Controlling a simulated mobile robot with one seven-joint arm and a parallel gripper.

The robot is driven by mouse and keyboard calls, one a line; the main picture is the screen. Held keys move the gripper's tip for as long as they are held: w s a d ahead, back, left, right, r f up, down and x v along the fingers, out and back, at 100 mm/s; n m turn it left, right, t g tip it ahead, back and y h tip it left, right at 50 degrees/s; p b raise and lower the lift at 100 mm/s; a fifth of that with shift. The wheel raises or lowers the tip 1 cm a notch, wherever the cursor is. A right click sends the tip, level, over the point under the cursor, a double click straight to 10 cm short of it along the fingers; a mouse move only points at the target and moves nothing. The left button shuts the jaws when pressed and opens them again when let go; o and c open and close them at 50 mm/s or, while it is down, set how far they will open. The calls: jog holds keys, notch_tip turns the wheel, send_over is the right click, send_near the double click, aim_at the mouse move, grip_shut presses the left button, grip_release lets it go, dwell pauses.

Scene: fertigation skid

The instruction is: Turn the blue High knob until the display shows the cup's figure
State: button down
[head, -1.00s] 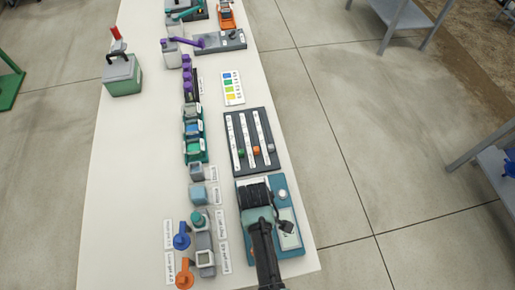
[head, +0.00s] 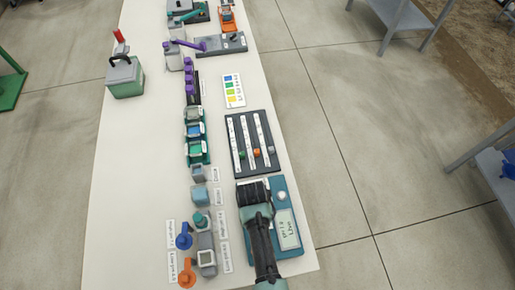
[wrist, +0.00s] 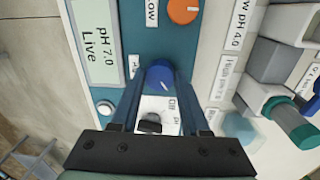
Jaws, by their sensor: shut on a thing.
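The blue knob (wrist: 158,76) is between the fingers of my gripper (wrist: 157,88) in the wrist view, with the fingers closed on its sides. Its white pointer mark faces the lower right. The display (wrist: 95,42) at the upper left of that view reads "pH 7.0 Live". The display (head: 289,229) also shows in the head view, on the teal meter (head: 291,190). In the head view my gripper is over the meter's left part and hides the knob. Small grey cups (head: 199,193) stand left of the meter beside labels; their figures are not readable there.
An orange knob (wrist: 184,10) labelled Low is beyond the blue one. Labels reading pH 4.0 and other cups lie to the right in the wrist view. A dark slider panel (head: 252,144) stands just beyond the meter. The table's right edge is close.

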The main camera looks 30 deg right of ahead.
jog(key=shift+m, duration=0.6)
jog(key=shift+c, duration=1.9)
grip_release()
notch_tip(320, 180, up, 13)
jog(key=shift+w+a, duration=0.15)
jog(key=shift+a, duration=0.15)
